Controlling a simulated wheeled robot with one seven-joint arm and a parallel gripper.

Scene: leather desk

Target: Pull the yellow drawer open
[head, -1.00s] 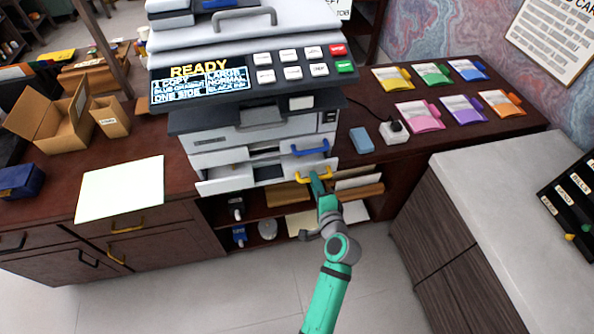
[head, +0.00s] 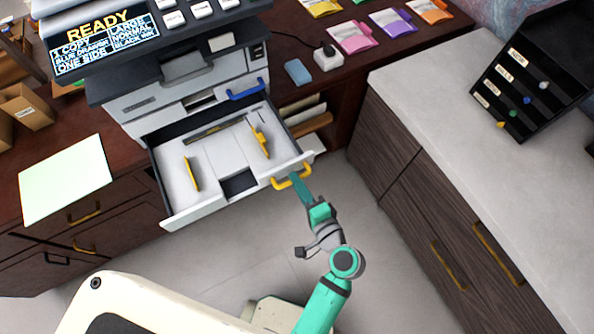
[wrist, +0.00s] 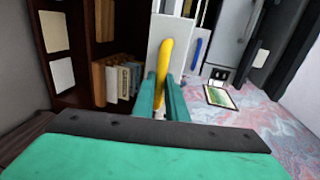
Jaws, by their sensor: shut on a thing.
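The drawer with the yellow handle (head: 292,178) stands far out from the copier (head: 190,85) in the head view. Its inside shows a pale floor (head: 215,160), yellow guides and a dark square recess. My gripper (head: 300,186) is at the yellow handle, on the right part of the drawer front. In the wrist view the yellow handle (wrist: 164,70) lies between the two teal fingers (wrist: 162,95), and my gripper is shut on it.
A drawer with a blue handle (head: 246,90) sits shut above. A grey counter (head: 460,110) with dark wooden drawers stands to the right, holding a black sorter (head: 530,80). Bare floor (head: 375,250) lies between the counter and my arm.

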